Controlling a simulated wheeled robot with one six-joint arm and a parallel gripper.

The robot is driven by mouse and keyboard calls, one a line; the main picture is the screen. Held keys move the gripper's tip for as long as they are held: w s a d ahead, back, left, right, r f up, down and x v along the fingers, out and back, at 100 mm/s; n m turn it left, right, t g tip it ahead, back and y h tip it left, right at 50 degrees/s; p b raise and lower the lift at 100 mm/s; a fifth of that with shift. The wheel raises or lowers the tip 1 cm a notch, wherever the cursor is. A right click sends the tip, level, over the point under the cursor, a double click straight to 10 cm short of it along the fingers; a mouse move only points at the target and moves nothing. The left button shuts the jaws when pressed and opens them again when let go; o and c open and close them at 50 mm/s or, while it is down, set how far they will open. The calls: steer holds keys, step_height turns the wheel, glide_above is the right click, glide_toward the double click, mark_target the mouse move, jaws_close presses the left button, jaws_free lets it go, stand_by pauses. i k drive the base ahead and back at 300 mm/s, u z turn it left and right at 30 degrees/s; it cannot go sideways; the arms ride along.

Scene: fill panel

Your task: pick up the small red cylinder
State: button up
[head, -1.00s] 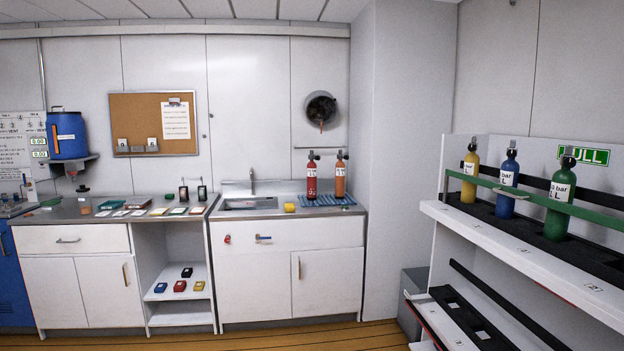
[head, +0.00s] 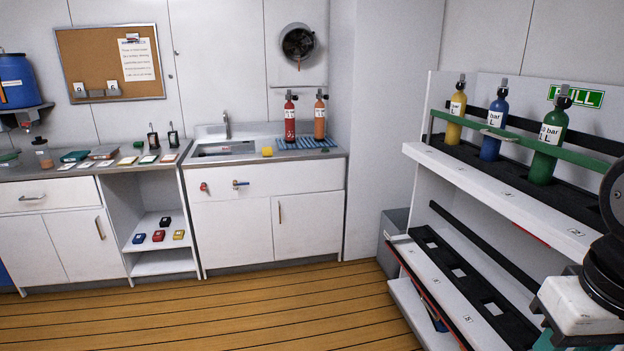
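The small red cylinder (head: 290,121) stands upright on the counter right of the sink, with a white label and a dark valve on top. It is at the left end of a blue ribbed mat (head: 308,144). An orange cylinder (head: 320,120) of similar size stands close to its right, apart from it. Part of my arm shows at the right edge of the head view, far from the red cylinder. My gripper's fingers cannot be made out.
A white rack (head: 440,168) on the right holds yellow (head: 455,118), blue (head: 492,132) and green (head: 549,145) cylinders behind a green rail. A yellow object (head: 267,152) lies left of the mat. The wooden floor (head: 250,310) before the counter is clear.

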mark_target(290, 123)
steer(key=u, duration=0.45)
steer(key=i, duration=1.8)
steer(key=u, duration=0.35)
steer(key=i, duration=1.95)
steer(key=z, duration=0.4)
steer(key=i, duration=1.15)
steer(key=z, duration=0.25)
